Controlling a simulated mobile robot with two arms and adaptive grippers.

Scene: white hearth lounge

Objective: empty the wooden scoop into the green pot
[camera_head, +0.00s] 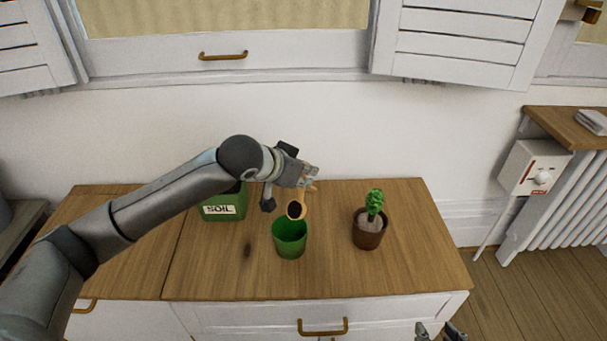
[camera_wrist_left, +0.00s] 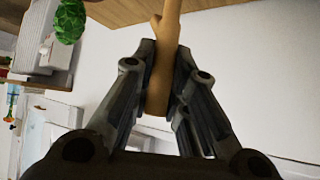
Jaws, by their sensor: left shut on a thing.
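My left gripper (camera_head: 308,178) is shut on the handle of the wooden scoop (camera_head: 298,203), with its fingers on both sides of the handle. The handle (camera_wrist_left: 165,50) also shows between the fingers in the left wrist view. The scoop's bowl hangs low over the back rim of the green pot (camera_head: 290,244), with dark soil visible in it. The pot stands upright on the cabinet top; its bottom inside is not clearly visible. My right gripper (camera_head: 439,332) shows at the bottom edge, low in front of the cabinet, fingers apart and nothing between them.
A green soil box (camera_head: 224,207) stands behind and left of the pot, partly behind my left arm. A brown pot with a leafy plant (camera_head: 369,232) stands to the right. The wooden cabinet top (camera_head: 415,260) is clear at its right end. A white wall (camera_head: 400,130) rises behind.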

